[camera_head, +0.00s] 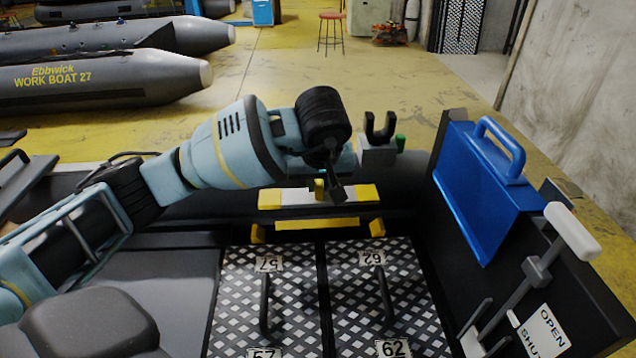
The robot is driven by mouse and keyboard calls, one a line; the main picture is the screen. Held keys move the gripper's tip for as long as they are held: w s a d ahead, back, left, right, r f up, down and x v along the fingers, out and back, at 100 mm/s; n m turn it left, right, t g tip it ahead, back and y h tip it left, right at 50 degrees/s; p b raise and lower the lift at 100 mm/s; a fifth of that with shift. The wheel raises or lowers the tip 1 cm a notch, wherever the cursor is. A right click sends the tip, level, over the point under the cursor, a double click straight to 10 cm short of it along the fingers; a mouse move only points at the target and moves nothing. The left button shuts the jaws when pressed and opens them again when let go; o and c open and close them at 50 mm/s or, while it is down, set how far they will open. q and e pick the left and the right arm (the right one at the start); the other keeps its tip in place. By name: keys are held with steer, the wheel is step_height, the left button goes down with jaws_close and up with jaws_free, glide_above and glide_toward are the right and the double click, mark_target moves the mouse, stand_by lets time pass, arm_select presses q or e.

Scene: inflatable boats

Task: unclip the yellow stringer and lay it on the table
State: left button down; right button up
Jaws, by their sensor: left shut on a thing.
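The yellow stringer (367,194) is a bar with yellow ends and a pale middle, lying level across the far side of the patterned panels. A yellow piece with splayed feet (317,224) shows just below it; I cannot tell whether the two are joined. My left gripper (327,190) reaches over from the left and points down at the bar's middle. Its dark fingers are shut on a small yellow upright part there, which looks like the stringer's grip. The wrist partly hides the hold, and the clips cannot be made out. My right gripper is not in view.
Two patterned panels marked 57 and 62 (348,285) with dark handles lie in front. A black fork (379,128) rises behind the stringer. Dark boats (100,80) lie far left.

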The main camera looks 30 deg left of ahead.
arm_select(q)
steer(key=shift+r+p, duration=1.2)
steer(key=shift+r, duration=0.5)
steer(key=shift+s+f, duration=0.1)
